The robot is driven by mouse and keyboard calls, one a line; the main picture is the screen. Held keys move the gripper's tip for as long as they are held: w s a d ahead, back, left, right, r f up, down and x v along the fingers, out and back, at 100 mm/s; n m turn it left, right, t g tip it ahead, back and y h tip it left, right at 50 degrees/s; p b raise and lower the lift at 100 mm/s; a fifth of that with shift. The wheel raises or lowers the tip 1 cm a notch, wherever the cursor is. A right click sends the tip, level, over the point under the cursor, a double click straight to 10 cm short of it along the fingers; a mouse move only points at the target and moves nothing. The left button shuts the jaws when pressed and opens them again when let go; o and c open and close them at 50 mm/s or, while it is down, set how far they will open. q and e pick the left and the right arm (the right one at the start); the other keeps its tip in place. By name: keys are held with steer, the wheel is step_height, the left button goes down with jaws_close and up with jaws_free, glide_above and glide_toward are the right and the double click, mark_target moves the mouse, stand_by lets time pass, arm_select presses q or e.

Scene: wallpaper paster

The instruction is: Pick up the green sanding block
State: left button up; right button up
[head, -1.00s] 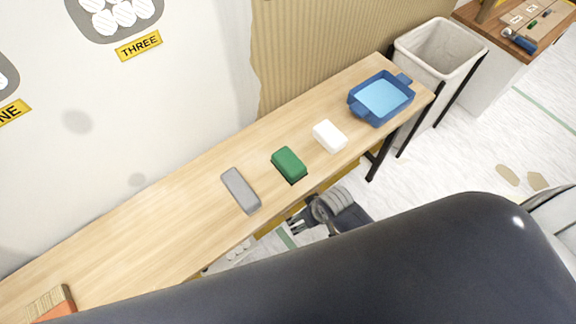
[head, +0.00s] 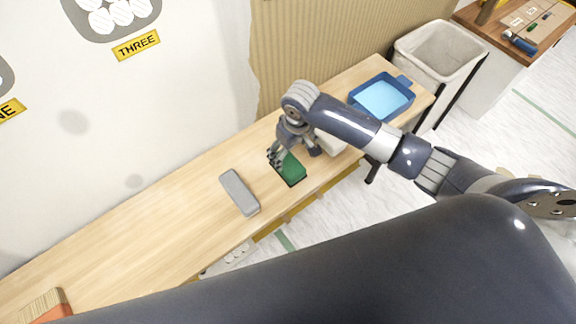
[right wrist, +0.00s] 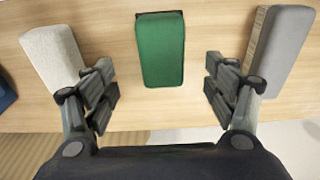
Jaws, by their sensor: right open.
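The green sanding block (head: 290,170) lies on the wooden bench, partly covered by my right gripper in the head view. My right gripper (head: 287,158) is above the block's far end. In the right wrist view the green block (right wrist: 160,50) lies between the two open fingers of the gripper (right wrist: 162,90), with a gap on each side and nothing held. My left gripper is not in view.
A grey block (head: 239,192) lies left of the green one. A white block (head: 329,143) is close on the right, partly behind my arm. A blue tray (head: 408,98) stands at the bench's right end, near a bin (head: 440,50). A brush (head: 45,306) lies at lower left.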

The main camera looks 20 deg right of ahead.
mark_target(288, 163)
steer(key=f, duration=0.5)
steer(key=w+f, duration=0.1)
steer(key=f, duration=0.2)
steer(key=shift+w+a+f+b, duration=0.1)
steer(key=shift+a+b, duration=0.2)
steer(key=shift+b, duration=0.05)
steer(key=c, duration=1.2)
